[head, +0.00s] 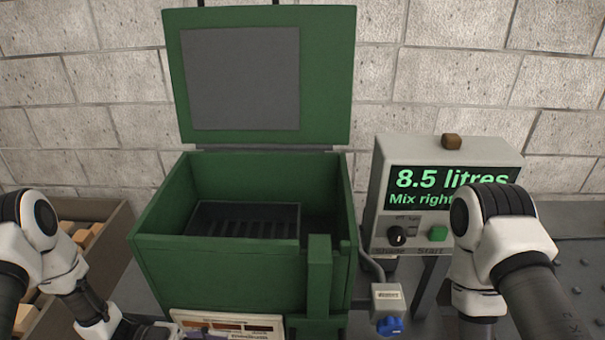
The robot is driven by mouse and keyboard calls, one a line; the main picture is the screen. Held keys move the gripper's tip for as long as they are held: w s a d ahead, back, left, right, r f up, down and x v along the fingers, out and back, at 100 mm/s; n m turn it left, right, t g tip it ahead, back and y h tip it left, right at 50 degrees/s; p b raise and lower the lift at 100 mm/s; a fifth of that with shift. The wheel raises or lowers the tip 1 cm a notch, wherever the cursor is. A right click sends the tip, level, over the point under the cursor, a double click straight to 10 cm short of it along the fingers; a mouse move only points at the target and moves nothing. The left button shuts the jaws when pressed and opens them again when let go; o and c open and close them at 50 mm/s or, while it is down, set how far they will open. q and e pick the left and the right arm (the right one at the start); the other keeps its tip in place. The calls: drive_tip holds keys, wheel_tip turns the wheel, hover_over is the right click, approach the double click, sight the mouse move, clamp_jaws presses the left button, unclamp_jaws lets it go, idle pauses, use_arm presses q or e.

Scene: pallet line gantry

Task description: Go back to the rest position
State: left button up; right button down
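My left arm comes in at the lower left, and its wrist reaches the bottom edge in front of the green bin. Only a dark piece of my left gripper (158,333) seems to show there; its fingertips are cut off, so I cannot tell if it is open or shut. My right arm stands at the right in front of the control box, its forearm bending down out of the picture. My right gripper is below the frame and hidden.
The green bin (215,262) has its lid (330,75) raised and a dark slatted tray (245,209) inside. A control box (450,150) reads "8.5 litres". A small box with a blue knob (390,326) hangs below. A wooden crate (115,235) with blocks stands left.

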use_arm(q)
drive_tip(key=s+d+f+n+t+y, duration=0.1)
drive_tip(key=d+f+n+t+y, duration=0.35)
drive_tip(key=f+n+y, duration=0.5)
drive_tip(key=s+a+f+n+g+y, duration=0.1)
drive_tip(key=s+a+f+n+y, duration=0.2)
drive_tip(key=s+a+n+y, duration=0.1)
drive_tip(key=s+a+f+n+g+y, duration=0.2)
drive_tip(key=s+a+n, duration=0.4)
drive_tip(key=s+a, duration=0.3)
drive_tip(key=shift+s+f+y, duration=0.2)
drive_tip(key=shift+f+y, duration=0.35)
drive_tip(key=shift+y, duration=0.6)
use_arm(e)
drive_tip(key=shift+a, duration=0.2)
use_arm(q)
drive_tip(key=shift+a+g, duration=0.1)
drive_tip(key=shift+g, duration=0.15)
